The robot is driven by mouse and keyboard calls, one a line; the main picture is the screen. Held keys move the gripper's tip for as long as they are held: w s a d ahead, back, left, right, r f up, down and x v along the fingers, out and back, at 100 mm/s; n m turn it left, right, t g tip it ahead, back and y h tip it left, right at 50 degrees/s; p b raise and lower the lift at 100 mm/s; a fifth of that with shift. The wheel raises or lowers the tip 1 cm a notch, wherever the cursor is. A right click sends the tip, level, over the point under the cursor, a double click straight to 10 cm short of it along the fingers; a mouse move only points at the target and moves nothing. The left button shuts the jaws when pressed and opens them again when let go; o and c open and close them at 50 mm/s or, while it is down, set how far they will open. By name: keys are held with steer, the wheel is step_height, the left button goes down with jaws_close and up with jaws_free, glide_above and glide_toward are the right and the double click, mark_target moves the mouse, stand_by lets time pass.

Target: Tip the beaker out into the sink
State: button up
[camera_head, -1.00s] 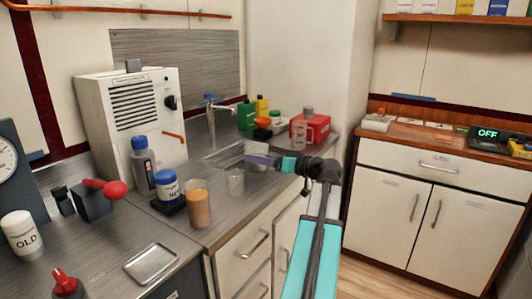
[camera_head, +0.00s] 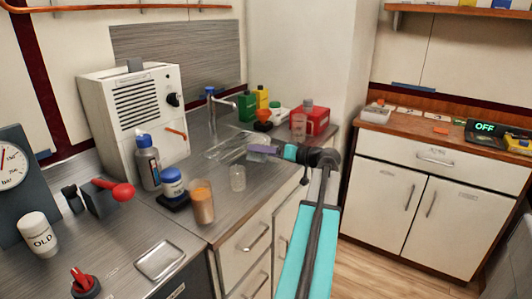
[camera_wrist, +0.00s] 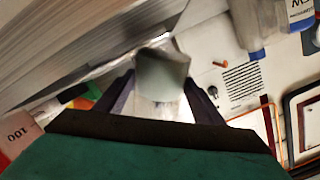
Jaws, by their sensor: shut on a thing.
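A clear, pale beaker (camera_wrist: 160,75) sits between the dark fingers of my gripper (camera_wrist: 160,100) in the wrist view. The gripper is shut on it. In the head view my gripper (camera_head: 258,149) is over the sink (camera_head: 217,150), a metal basin in the counter below the tap (camera_head: 212,108). The held beaker appears there as a faint, see-through shape left of the fingertips (camera_head: 238,152). It looks tilted, but its angle and contents are unclear. Part of the sink is hidden behind beaker and gripper.
A clear glass (camera_head: 237,178) and a glass of orange-brown stuff (camera_head: 201,202) stand on the counter in front of the sink. Bottles, a red can (camera_head: 317,118) and another clear vessel (camera_head: 299,127) stand behind the gripper. A white machine (camera_head: 135,120) is at left.

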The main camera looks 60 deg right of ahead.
steer(key=shift+w+d+f+m+y+p, duration=0.15)
steer(key=shift+m+p, duration=0.3)
steer(key=shift+p, duration=0.75)
steer(key=shift+s+d+m+y+p, duration=0.15)
steer(key=shift+m+p, duration=0.3)
steer(key=shift+p, duration=0.7)
steer(key=shift+w+r+m+g+p, duration=0.1)
steer(key=shift+r+m+g+p, duration=0.35)
steer(key=shift+p, duration=1.9)
steer(key=shift+d+f+m+y+p, duration=0.1)
steer(key=shift+f+m+y+p, duration=0.2)
steer(key=shift+m+p, duration=1.1)
steer(key=shift+d+f+m+y+p, duration=0.15)
steer(key=shift+y+p, duration=0.25)
steer(key=shift+p, duration=2.05)
steer(key=shift+w+d+r+m+g+p, duration=0.15)
steer(key=shift+d+r+m+g+p, duration=0.2)
steer(key=shift+p, duration=0.35)
